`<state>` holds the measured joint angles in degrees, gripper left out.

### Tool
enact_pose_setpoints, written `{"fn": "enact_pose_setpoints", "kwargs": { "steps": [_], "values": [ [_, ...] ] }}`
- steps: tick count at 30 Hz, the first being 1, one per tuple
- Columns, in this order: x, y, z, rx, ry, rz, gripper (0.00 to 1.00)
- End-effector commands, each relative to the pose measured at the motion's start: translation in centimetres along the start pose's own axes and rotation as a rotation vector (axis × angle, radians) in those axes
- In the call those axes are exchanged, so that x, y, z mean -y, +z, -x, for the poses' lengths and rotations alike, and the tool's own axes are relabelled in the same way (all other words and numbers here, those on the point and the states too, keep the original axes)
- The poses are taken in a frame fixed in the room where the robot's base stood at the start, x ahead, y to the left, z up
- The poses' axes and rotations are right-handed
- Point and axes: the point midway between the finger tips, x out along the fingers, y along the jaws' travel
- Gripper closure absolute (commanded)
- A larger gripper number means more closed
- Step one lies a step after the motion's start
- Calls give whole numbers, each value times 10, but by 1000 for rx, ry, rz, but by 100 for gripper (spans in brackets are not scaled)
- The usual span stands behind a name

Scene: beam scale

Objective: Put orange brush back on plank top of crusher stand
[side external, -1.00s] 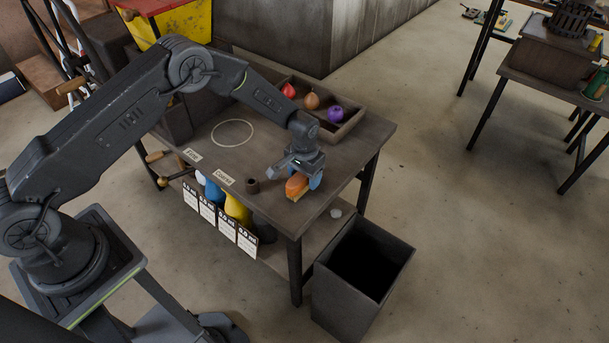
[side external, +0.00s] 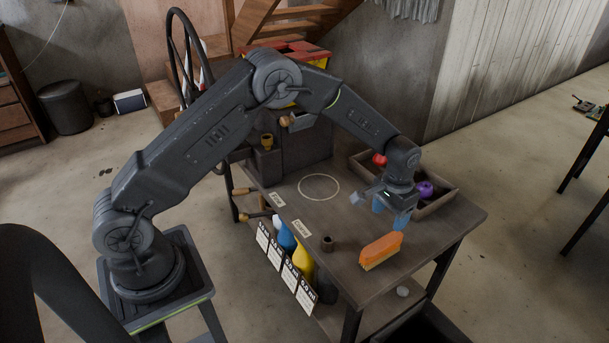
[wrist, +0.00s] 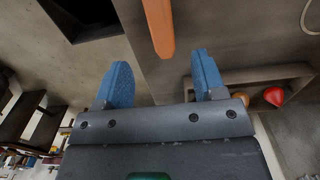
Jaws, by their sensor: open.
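The orange brush (side external: 381,249) rests bristles down on the dark plank top (side external: 340,265), near its front right part. In the wrist view the brush (wrist: 158,28) shows beyond the fingertips, at the top of the picture. My gripper (side external: 389,214) has blue fingers that stand apart with nothing between them. It is above the plank top, behind the brush and clear of it. The open fingers also show in the wrist view (wrist: 161,60).
A tray (side external: 437,205) with a red and a purple item stands behind my gripper. A white circle (side external: 319,187) marks clear plank further back. A dark bin (wrist: 88,12) is beside the stand.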

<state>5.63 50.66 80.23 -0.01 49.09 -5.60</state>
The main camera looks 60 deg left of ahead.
Motion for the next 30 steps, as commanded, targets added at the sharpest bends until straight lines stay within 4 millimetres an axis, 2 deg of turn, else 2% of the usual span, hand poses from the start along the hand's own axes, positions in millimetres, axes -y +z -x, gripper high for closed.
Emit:
{"fn": "enact_pose_setpoints", "kwargs": {
  "steps": [4,8,12,18,24,30],
  "values": [
    [4,6,37,-36,3,1,36],
    [12,27,96,-93,8,2,36],
    [21,65,156,-159,11,2,36],
    [33,131,220,-254,12,2,36],
    [42,206,255,-349,10,1,36],
    [48,274,261,-435,5,2,36]
  ]
}}
